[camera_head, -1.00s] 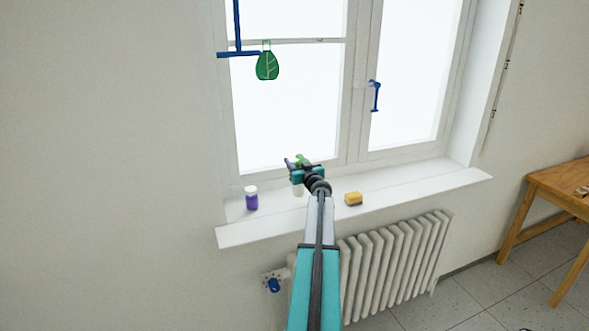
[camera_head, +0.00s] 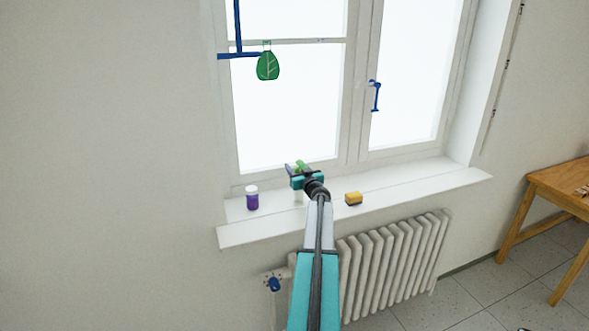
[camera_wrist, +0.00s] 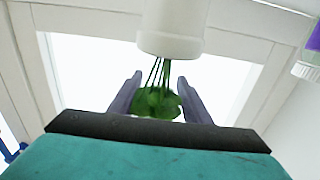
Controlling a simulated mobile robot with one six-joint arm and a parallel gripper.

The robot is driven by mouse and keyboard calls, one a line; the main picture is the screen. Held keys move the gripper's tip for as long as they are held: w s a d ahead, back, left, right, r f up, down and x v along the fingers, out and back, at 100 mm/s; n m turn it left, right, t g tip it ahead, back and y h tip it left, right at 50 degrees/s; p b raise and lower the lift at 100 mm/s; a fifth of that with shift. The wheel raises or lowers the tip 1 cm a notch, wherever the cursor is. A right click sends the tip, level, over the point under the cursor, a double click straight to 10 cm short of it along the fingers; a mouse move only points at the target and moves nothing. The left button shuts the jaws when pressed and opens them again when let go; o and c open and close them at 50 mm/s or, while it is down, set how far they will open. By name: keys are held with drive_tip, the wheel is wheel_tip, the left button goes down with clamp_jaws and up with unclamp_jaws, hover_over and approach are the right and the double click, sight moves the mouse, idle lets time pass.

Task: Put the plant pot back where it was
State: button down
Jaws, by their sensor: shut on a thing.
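The plant pot is small and white, with green leaves on thin stems. In the head view its white body (camera_head: 299,197) shows just under my gripper (camera_head: 298,172), at the windowsill, with the leaves above. In the wrist view, which looks upside down, the white pot (camera_wrist: 171,30) is at the top and the leaves hang between the two grey fingers of my gripper (camera_wrist: 160,88). My gripper is shut on the plant. My gripper and wrist hide part of the pot, and I cannot tell whether its base touches the sill.
A purple bottle with a white cap (camera_head: 252,198) stands left on the windowsill (camera_head: 420,186). A yellow sponge (camera_head: 354,198) lies to the right. The window is behind, a radiator (camera_head: 390,262) below. The sill's right part is clear. A wooden table (camera_head: 560,190) stands far right.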

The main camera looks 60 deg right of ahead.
drive_tip(key=shift+f, duration=0.15)
drive_tip(key=c, duration=0.9)
unclamp_jaws()
drive_tip(key=shift+f, duration=0.1)
drive_tip(key=shift+c, duration=0.2)
drive_tip(key=b+v, duration=0.3)
drive_tip(key=v, duration=0.9)
idle(0.5)
